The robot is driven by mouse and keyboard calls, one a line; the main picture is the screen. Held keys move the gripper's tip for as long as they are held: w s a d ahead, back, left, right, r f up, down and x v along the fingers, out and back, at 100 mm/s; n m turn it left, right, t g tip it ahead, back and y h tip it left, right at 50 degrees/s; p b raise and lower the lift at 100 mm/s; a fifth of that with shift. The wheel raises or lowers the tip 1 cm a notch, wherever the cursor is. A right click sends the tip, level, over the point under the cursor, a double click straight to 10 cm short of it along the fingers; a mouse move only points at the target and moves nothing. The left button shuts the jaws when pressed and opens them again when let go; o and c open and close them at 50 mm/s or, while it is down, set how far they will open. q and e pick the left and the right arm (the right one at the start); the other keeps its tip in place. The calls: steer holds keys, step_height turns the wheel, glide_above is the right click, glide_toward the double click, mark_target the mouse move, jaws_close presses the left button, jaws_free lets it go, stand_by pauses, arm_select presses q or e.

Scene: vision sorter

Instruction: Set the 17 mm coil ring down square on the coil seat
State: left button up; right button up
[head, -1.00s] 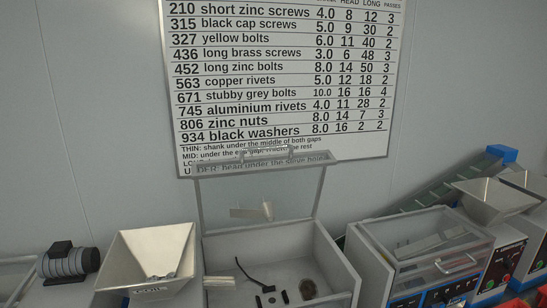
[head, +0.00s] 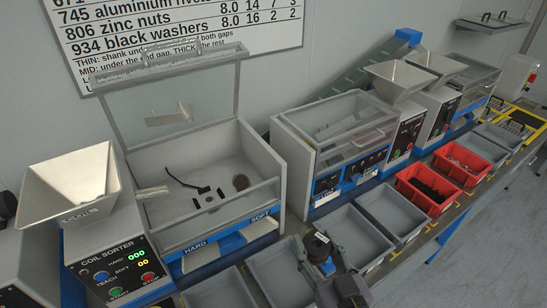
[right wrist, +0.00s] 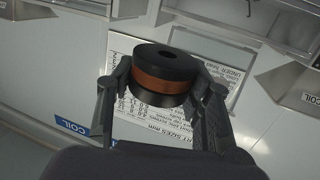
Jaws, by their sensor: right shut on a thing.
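My right gripper (head: 330,256) is over the grey bins at the front of the bench. It is shut on the coil ring (head: 319,244), a black spool with a copper-brown band. In the right wrist view the coil ring (right wrist: 165,76) sits between the two fingertips, its round face and centre hole showing. I cannot tell the coil seat for certain. My left gripper is not in view.
A metal hopper (head: 75,180) stands over the coil sorter panel (head: 118,268) at left. A second machine with a clear lid (head: 340,130) stands to the right. Grey bins (head: 390,212) and red bins (head: 427,190) line the front edge. The sorter's clear lid (head: 175,90) stands raised.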

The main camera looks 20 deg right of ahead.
steer(key=w+a+r+n+g+y, duration=0.2)
steer(key=w+a+n+g+y, duration=0.2)
steer(key=a+n+y, duration=0.2)
steer(key=w+a+r+n+g+y, duration=0.3)
steer(key=w+a+n+g+y, duration=0.1)
steer(key=a+y, duration=0.5)
steer(key=a+n+g, duration=0.1)
steer(key=a+n, duration=0.1)
steer(key=shift+n+g+y, duration=0.3)
